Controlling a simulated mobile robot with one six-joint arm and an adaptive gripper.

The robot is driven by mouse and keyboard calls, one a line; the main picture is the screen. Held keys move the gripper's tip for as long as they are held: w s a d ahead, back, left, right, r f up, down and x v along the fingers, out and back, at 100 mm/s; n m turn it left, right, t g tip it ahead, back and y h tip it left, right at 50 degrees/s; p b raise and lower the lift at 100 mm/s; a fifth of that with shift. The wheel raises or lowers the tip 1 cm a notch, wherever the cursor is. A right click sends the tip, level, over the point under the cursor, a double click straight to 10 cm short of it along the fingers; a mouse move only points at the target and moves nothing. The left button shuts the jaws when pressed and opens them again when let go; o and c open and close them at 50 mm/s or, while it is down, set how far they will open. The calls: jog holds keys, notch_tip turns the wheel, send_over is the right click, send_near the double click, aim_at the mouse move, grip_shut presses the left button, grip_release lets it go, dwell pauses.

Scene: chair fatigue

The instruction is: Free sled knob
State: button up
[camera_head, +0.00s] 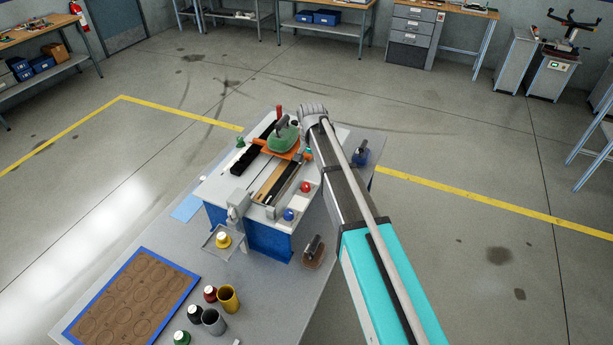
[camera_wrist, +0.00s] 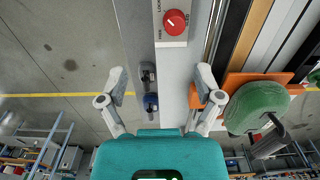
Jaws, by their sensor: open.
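The red sled knob (camera_wrist: 175,22) sits on a pale plate at the top middle of the wrist view, with LOCKED and FREE lettering beside it. A pale mark on it is too small to read surely. In the head view a red knob (camera_head: 305,187) shows on the bench fixture, left of my arm. The orange sled (camera_wrist: 238,85) with a green block (camera_wrist: 256,107) is at the right of the wrist view. My gripper (camera_wrist: 162,76) is open and empty, its fingertips apart from the knob. My arm hides its fingers in the head view.
A blue knob (camera_head: 288,215) is in front of the red one. A blue-and-grey holder (camera_wrist: 150,100) lies between the fingers in the picture. A yellow cup (camera_head: 229,298), other small containers and a blue-edged brown tray (camera_head: 190,291) occupy the bench front. Floor around is open.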

aim_at(306, 185)
jog(key=shift+w+a+r+p, duration=0.2)
jog(key=shift+w+a+r, duration=0.1)
jog(key=shift+a+r, duration=0.15)
jog(key=shift+w+a+r+p, duration=0.15)
jog(key=shift+w+a+r, duration=0.15)
jog(key=shift+a, duration=0.2)
jog(key=shift+f, duration=0.1)
notch_tip(306, 185, down, 14)
jog(key=b, duration=1.3)
jog(key=shift+r+b, duration=0.2)
jog(key=shift+b, duration=0.2)
jog(key=shift+c, duration=0.3)
